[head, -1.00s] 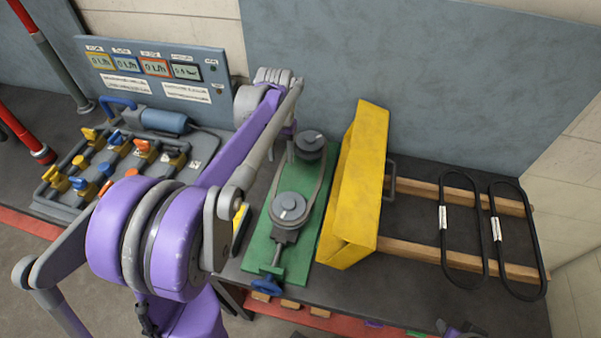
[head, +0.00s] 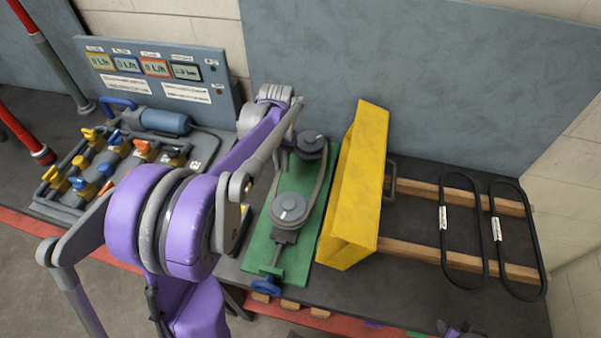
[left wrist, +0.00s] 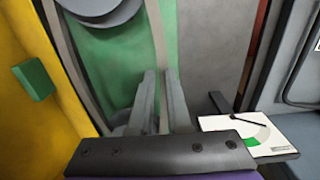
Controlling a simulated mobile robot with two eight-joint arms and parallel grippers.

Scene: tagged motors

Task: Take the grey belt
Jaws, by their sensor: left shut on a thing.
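The grey belt (head: 324,182) runs around two grey pulleys, the far one (head: 311,144) and the near one (head: 289,208), on a green base plate (head: 302,252). My left gripper (head: 285,160) is at the belt's left strand, partly hidden by my own arm. In the left wrist view its two fingers (left wrist: 163,76) are shut on that strand (left wrist: 156,35). The other strand (left wrist: 66,62) and part of a pulley (left wrist: 100,10) also show there. A small part of my right gripper (head: 460,330) shows at the bottom edge; its jaws cannot be made out.
A tall yellow guard (head: 356,190) stands close to the right of the pulleys. Two black belts (head: 443,240) (head: 500,255) lie over wooden bars further right. A valve board (head: 60,208) and a display panel (head: 150,70) are at left. A blue knob (head: 266,287) is in front.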

